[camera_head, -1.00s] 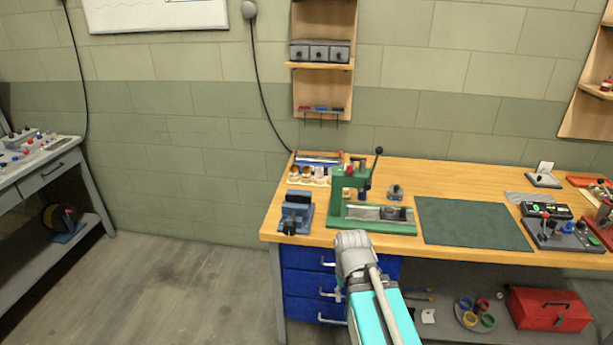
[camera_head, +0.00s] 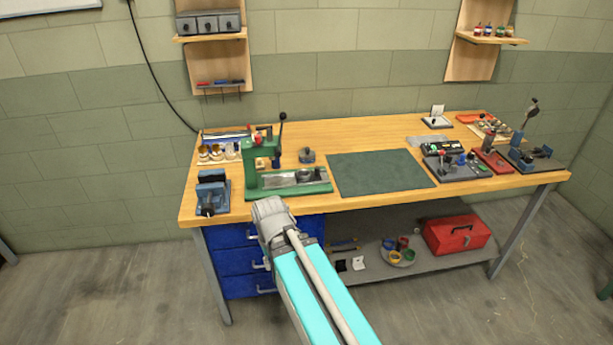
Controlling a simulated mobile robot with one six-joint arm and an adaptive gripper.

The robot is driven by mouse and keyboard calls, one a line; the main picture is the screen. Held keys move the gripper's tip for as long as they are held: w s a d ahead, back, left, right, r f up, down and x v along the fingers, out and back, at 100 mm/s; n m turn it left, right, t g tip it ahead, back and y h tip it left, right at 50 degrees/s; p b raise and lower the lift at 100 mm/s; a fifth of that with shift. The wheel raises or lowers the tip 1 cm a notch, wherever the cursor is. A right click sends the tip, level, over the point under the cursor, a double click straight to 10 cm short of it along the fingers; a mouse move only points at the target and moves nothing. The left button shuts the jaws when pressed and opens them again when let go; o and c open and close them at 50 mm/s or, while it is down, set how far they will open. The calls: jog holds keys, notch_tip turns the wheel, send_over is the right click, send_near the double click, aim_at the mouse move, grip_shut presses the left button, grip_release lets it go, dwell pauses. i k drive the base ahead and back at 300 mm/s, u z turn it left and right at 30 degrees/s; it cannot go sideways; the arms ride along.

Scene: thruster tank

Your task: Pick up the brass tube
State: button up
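I cannot clearly make out a brass tube. Several small brass-coloured round pieces (camera_head: 204,154) stand on a light mat at the back left of the workbench, too small to tell whether one is a tube. My arm reaches up from the bottom of the view, ending in a grey joint in front of the bench's front edge. My gripper's fingers do not show.
The wooden workbench (camera_head: 308,141) bears a blue vise (camera_head: 212,192), a green press (camera_head: 290,188), a dark green mat (camera_head: 378,171) and a control box (camera_head: 458,163). Below are blue drawers (camera_head: 238,263) and a shelf with a red toolbox (camera_head: 456,235). Floor in front is clear.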

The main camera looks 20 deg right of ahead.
aim_at(216, 148)
jog(key=k, duration=0.65)
jog(key=u, duration=0.25)
jog(key=i, duration=0.45)
jog(key=u, duration=0.75)
jog(key=i, duration=1.55)
jog(key=z, duration=0.55)
